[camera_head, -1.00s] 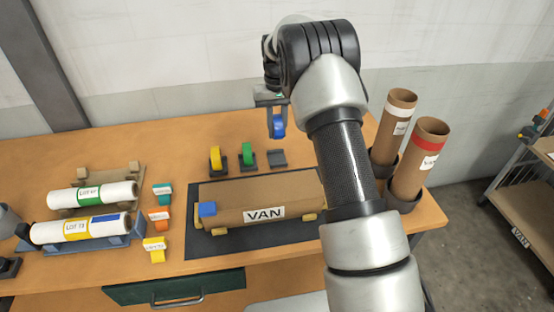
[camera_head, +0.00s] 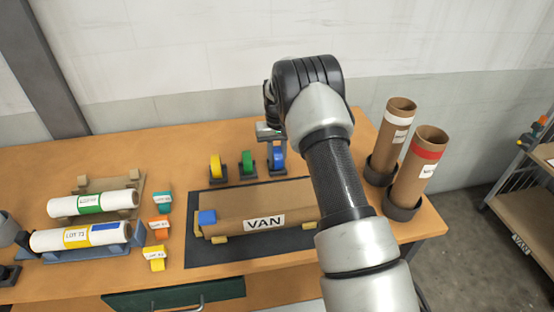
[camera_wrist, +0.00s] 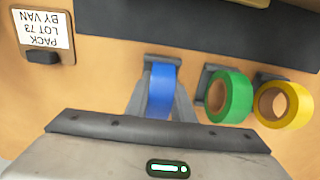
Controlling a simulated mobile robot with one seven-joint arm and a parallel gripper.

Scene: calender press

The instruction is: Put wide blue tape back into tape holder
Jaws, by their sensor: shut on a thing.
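The wide blue tape (camera_head: 278,156) is a roll standing on edge, held between the two fingers of my gripper (camera_head: 277,160). In the wrist view the blue tape (camera_wrist: 161,88) shows edge-on between the grey fingers of my gripper (camera_wrist: 160,105). The small dark tape holder (camera_head: 278,172) is right below the roll, at the right end of the row of holders. In the wrist view the holder's edge (camera_wrist: 162,59) shows just beyond the roll. The roll is at or in the holder; I cannot tell whether it rests on its bottom.
A green tape roll (camera_head: 247,162) and a yellow tape roll (camera_head: 215,167) stand in holders to the left. A wrapped VAN package (camera_head: 240,207) lies on a dark mat (camera_head: 220,250) in front. Two upright cardboard tubes (camera_head: 418,165) stand at the right. A label card (camera_wrist: 42,30) shows in the wrist view.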

